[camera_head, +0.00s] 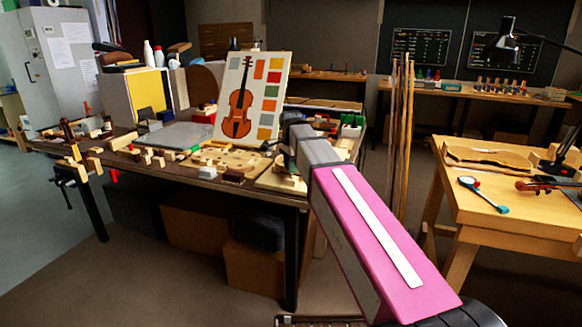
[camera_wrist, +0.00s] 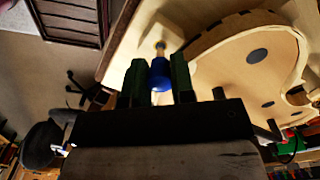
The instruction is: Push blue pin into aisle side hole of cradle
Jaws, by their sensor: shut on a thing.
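In the wrist view my gripper (camera_wrist: 158,78) is shut on the blue pin (camera_wrist: 160,76), with one dark green finger on each side of it. The pin's pale, narrow end (camera_wrist: 160,48) points away from the gripper and lies over light wood near a board edge. I cannot tell whether that end is in a hole, touching or just above the wood. The light wooden piece with a curved rim and dark oval spots (camera_wrist: 230,72), beside the pin on the right, looks like the cradle. In the head view my arm largely hides the gripper, and the pin is not visible.
The dark-edged workbench (camera_head: 240,190) is crowded with wooden blocks and tools. A violin picture board (camera_head: 250,98) stands on it. Upright wooden strips (camera_head: 400,130) stand right of the bench. A second light wood table (camera_head: 490,205) holds violin parts.

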